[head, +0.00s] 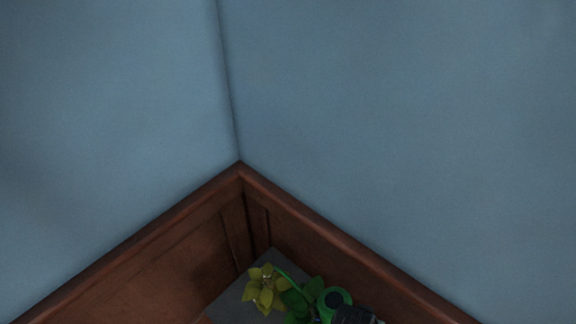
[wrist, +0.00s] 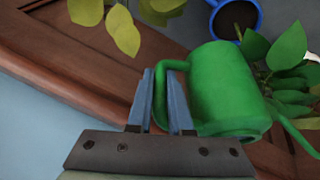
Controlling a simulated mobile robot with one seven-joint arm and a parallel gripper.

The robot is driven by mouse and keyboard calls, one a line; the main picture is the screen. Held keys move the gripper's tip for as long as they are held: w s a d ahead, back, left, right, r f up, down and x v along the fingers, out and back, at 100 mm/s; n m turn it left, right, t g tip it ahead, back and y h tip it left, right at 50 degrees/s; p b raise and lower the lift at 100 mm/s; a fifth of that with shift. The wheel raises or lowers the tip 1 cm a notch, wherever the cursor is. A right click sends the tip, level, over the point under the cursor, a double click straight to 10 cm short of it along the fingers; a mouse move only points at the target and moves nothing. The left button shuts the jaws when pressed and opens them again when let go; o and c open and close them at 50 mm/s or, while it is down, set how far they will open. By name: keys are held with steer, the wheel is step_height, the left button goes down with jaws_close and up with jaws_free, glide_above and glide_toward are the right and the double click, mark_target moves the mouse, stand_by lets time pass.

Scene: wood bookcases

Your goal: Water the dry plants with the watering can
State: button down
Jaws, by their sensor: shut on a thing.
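My gripper (wrist: 162,85) is shut on the handle of a green watering can (wrist: 222,90). The can's spout points to the lower right in the wrist view. In the head view, part of the can (head: 343,298) shows at the bottom edge beside my dark gripper. A yellow plant (head: 265,288) is just left of it, and its yellowish leaves (wrist: 122,28) hang at the top left of the wrist view. A green-leaved plant (wrist: 284,55) is beside the can, near a blue pot (wrist: 236,18). I cannot tell whether water flows.
Brown wood panelling (head: 150,258) with a raised top rail meets in a corner behind the plants. Blue walls (head: 400,120) rise above it. A grey surface (head: 236,300) shows by the yellow plant. The area above the plants is clear.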

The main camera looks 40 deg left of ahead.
steer(key=shift+a+r+h, duration=0.45)
steer(key=shift+r+h, duration=0.05)
steer(key=shift+r, duration=0.3)
stand_by(0.6)
steer(key=shift+a+r+h, duration=0.5)
steer(key=shift+a+r, duration=0.2)
steer(key=shift+r, duration=0.05)
stand_by(2.4)
steer(key=d+f+y+b, duration=0.4)
steer(key=d+f+y, duration=0.1)
steer(key=f, duration=0.3)
steer(key=shift+m, duration=0.3)
steer(key=r+p, duration=0.1)
steer(key=p, duration=0.1)
steer(key=r+p, duration=0.4)
steer(key=shift+w+a+r, duration=0.1)
steer(key=shift+a+r, duration=0.05)
steer(key=shift+a, duration=0.25)
steer(key=s+a+r+m+h+b, duration=0.1)
steer(key=s+r+m+b, duration=0.1)
steer(key=s+r+b, duration=0.2)
steer(key=shift+s+r+m, duration=0.4)
steer(key=shift+s+r, duration=1.05)
steer(key=shift+r, duration=0.85)
